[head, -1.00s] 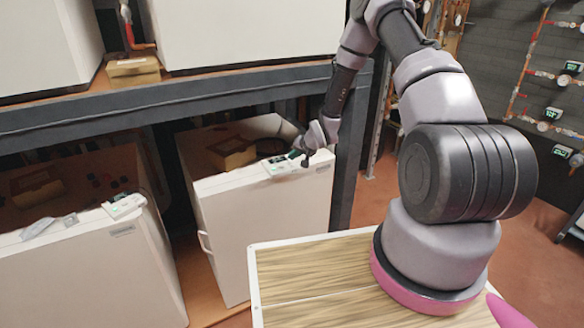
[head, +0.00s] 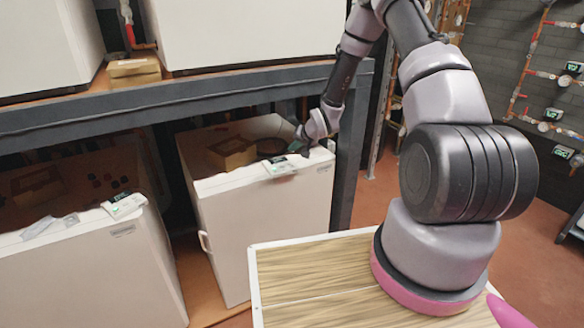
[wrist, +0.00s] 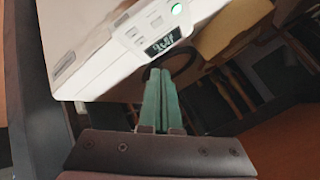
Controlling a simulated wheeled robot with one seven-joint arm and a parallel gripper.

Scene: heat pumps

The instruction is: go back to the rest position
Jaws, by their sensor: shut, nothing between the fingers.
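My gripper (head: 300,149) is at the top front edge of the right-hand lower heat pump (head: 262,235), close to its control panel (head: 279,168). In the wrist view its two green fingers (wrist: 160,98) are together with nothing between them. I cannot tell whether the tips touch the pump. My arm reaches from its base on the wooden top, over to the shelf.
The rack's dark beam (head: 180,103) runs just above the lower pumps, and its post (head: 351,150) stands right of my gripper. A cardboard box (head: 232,152) sits on the same pump. Another pump (head: 95,262) stands left. Pipes and gauges line the right wall.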

